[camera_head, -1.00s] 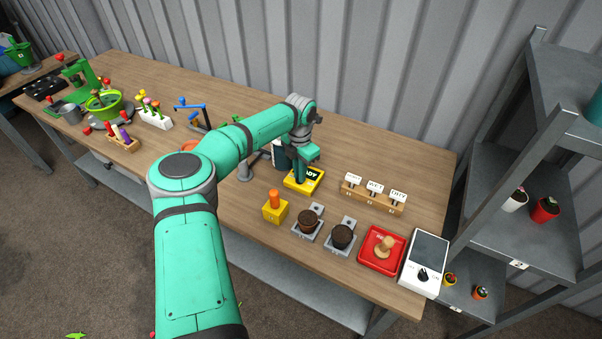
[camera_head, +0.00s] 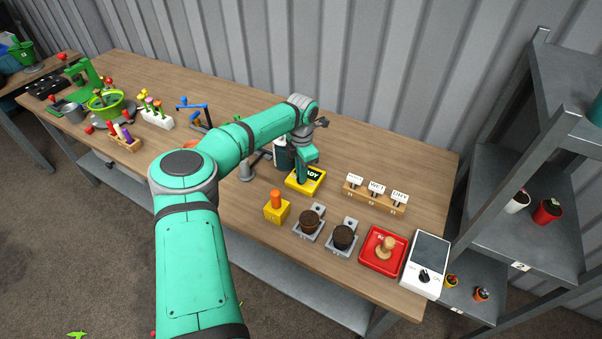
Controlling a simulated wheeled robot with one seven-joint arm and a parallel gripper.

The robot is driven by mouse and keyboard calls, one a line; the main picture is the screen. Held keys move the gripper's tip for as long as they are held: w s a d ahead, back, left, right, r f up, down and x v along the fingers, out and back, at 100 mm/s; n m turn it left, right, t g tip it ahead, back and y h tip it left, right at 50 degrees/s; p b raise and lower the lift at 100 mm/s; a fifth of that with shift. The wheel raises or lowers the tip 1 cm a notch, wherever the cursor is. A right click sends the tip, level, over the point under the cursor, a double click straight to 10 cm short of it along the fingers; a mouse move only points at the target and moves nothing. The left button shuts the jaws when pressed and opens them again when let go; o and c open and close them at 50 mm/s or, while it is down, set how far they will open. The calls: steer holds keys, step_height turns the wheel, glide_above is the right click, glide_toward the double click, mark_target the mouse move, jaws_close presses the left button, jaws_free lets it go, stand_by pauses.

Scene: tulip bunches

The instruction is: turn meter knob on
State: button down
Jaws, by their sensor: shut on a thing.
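The meter is a white box with a dark grey screen (camera_head: 431,249) at the right end of the workbench. Its black knob (camera_head: 424,276) sits on the lower front part, with small marks around it that are too small to read. My gripper (camera_head: 301,182) points down at the yellow block marked "ADY" (camera_head: 309,186), well left of the meter. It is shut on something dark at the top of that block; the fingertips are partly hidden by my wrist.
A red tray (camera_head: 367,258) with a wooden-handled tool stands just left of the meter. A metal shelf (camera_head: 520,240) stands close on the right.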

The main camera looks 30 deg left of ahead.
steer(key=c, duration=1.8)
jaws_free()
steer(key=shift+w, duration=0.2)
steer(key=shift+c, duration=0.2)
steer(key=shift+d, duration=0.2)
steer(key=shift+s+a, duration=0.1)
steer(key=shift+a, duration=0.1)
steer(key=shift+r, duration=0.4)
step_height(320, 180, up, 10)
steer(key=shift+d, duration=0.15)
